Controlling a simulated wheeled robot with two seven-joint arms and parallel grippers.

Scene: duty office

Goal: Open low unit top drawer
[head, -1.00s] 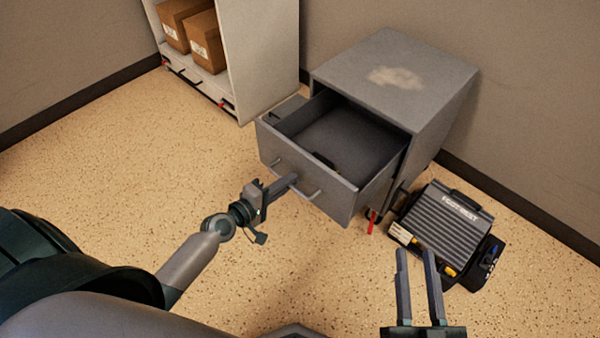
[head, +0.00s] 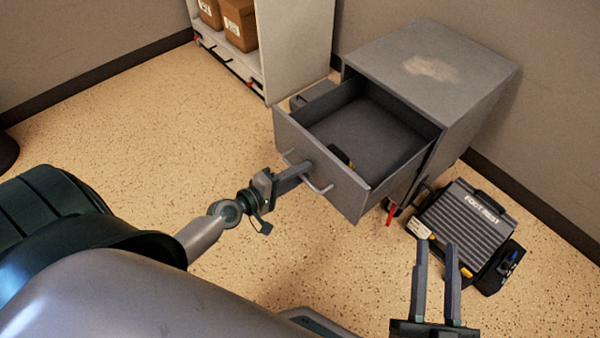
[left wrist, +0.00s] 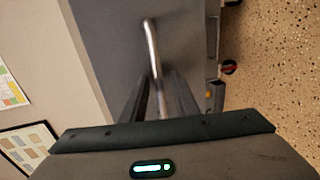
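The low unit (head: 475,70) is a grey cabinet with a pale worn patch on top. Its top drawer (head: 320,165) is pulled well out, and its inside shows. A small dark item with yellow (head: 340,155) lies inside near the front. My left gripper (head: 304,169) is at the bar handle (head: 318,186) on the drawer front. In the left wrist view the handle (left wrist: 151,45) runs between the two fingers (left wrist: 160,95), which look closed around it. My right gripper (head: 437,247) is open and empty, in front of the black case.
A white shelf (head: 295,45) with cardboard boxes (head: 238,22) stands at the back left. Speckled floor left of the drawer is clear.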

